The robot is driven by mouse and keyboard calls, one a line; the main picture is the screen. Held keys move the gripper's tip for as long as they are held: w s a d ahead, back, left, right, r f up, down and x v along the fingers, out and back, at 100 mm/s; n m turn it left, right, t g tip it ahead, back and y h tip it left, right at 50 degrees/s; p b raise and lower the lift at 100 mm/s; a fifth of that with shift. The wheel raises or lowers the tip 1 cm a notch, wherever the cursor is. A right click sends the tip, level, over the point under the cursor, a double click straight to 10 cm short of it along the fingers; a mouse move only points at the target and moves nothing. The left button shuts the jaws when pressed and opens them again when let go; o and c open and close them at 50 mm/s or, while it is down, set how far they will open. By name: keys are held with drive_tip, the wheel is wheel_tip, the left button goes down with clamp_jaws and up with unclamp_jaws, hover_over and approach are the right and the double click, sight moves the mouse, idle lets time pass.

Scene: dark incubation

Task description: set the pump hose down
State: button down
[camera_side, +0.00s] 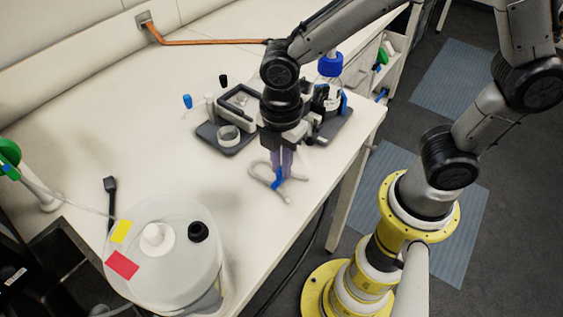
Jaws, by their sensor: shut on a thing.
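My gripper (282,160) points down over the white bench, in front of the grey tray of equipment. Its fingers look purplish and close together. A pale grey hose (262,172), which I take for the pump hose, curves on both sides of the fingertips. A blue piece (278,180) sits on it at the fingertips. My gripper is shut on the hose. The hose is low over the bench top; I cannot tell whether it touches it. The fingers hide its middle part.
A grey tray (228,150) with small equipment stands behind my gripper, and a blue-capped bottle (329,72) behind right. A large translucent carboy (165,262) stands at front left.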

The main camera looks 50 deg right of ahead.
drive_tip(key=shift+f, duration=0.1)
drive_tip(key=c, duration=1.3)
unclamp_jaws()
drive_tip(key=shift+f, duration=0.1)
drive_tip(key=o, duration=0.4)
drive_tip(key=shift+o, duration=0.2)
drive_tip(key=shift+r, duration=0.2)
wheel_tip(320, 180, up, 11)
drive_tip(key=s+d+r+m+t, duration=0.1)
drive_tip(key=s+d+m+t, duration=0.1)
drive_tip(key=s+d+m, duration=0.2)
drive_tip(key=s+d+r+m+t, duration=0.1)
drive_tip(key=s+d+m+t, duration=0.2)
drive_tip(key=d+m, duration=0.7)
drive_tip(key=s+m, duration=0.2)
drive_tip(key=m, duration=0.2)
drive_tip(key=shift+s+r+t, duration=0.3)
drive_tip(key=shift+r, duration=0.05)
